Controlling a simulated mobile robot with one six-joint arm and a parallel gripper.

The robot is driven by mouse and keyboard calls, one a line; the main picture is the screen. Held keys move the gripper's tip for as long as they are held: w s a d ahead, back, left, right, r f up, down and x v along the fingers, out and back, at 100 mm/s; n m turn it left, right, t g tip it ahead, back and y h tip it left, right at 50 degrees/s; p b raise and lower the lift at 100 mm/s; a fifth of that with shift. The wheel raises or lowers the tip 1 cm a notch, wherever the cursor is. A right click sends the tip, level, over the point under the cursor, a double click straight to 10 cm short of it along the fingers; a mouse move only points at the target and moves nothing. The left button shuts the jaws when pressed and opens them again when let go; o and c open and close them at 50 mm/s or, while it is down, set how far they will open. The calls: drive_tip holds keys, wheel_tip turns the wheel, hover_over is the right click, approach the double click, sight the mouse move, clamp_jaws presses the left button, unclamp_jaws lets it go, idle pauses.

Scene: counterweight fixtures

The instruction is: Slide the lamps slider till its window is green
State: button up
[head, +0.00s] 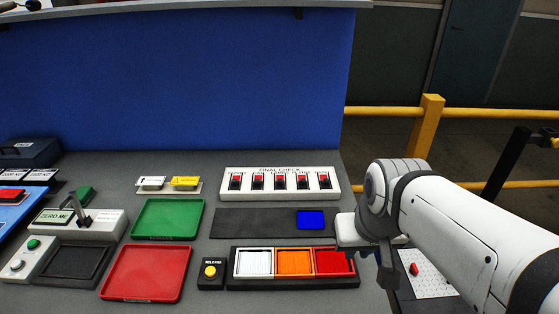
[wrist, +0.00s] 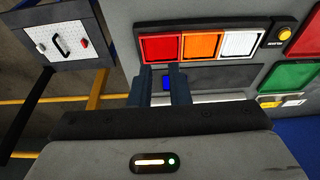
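I can read no lamps label, and I cannot tell for sure which thing is the lamps slider or see a green window. A grey panel (wrist: 100,18) in the wrist view's upper left bears a black handle (wrist: 61,45), a red patch and white pieces. In the head view, part of a white plate (head: 432,272) with a red piece (head: 413,268) shows at the lower right, partly behind my arm. My gripper (wrist: 162,72) has its two fingers apart with nothing held between them; a blue square (head: 311,219) shows beyond them. In the head view my arm hides the fingertips.
A FINAL CHECK box (head: 280,184) with several red switches stands at the back of the counter. A black tray (head: 300,283) holds white, orange and red bins. Green (head: 167,219) and red (head: 146,273) trays lie left. Yellow rails (head: 432,115) stand beyond the counter's right edge.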

drive_tip(key=o, duration=0.4)
drive_tip(key=shift+n+y, duration=0.3)
drive_tip(key=shift+n, duration=0.3)
drive_tip(key=w, duration=0.3)
drive_tip(key=w+a+r, duration=0.1)
drive_tip(key=w, duration=0.3)
drive_tip(key=w+a+r, duration=0.1)
drive_tip(key=w, duration=0.3)
drive_tip(key=shift+w+p, duration=0.1)
drive_tip(key=shift+p, duration=0.2)
drive_tip(key=shift+o, duration=0.3)
drive_tip(key=w+a+f+n, duration=0.1)
drive_tip(key=w+a, duration=0.2)
drive_tip(key=w, duration=0.8)
drive_tip(key=shift+w+f, duration=0.15)
drive_tip(key=shift+f, duration=0.05)
drive_tip(key=n+y+p, duration=0.1)
drive_tip(key=n+p, duration=0.1)
approach(281, 180)
drive_tip(key=shift+t, duration=0.3)
drive_tip(key=x, duration=0.4)
drive_tip(key=p+x, duration=0.1)
drive_tip(key=x, duration=0.3)
drive_tip(key=shift+s+a+p, duration=0.1)
drive_tip(key=shift+s+p, duration=0.15)
drive_tip(key=shift+p, duration=0.05)
clamp_jaws()
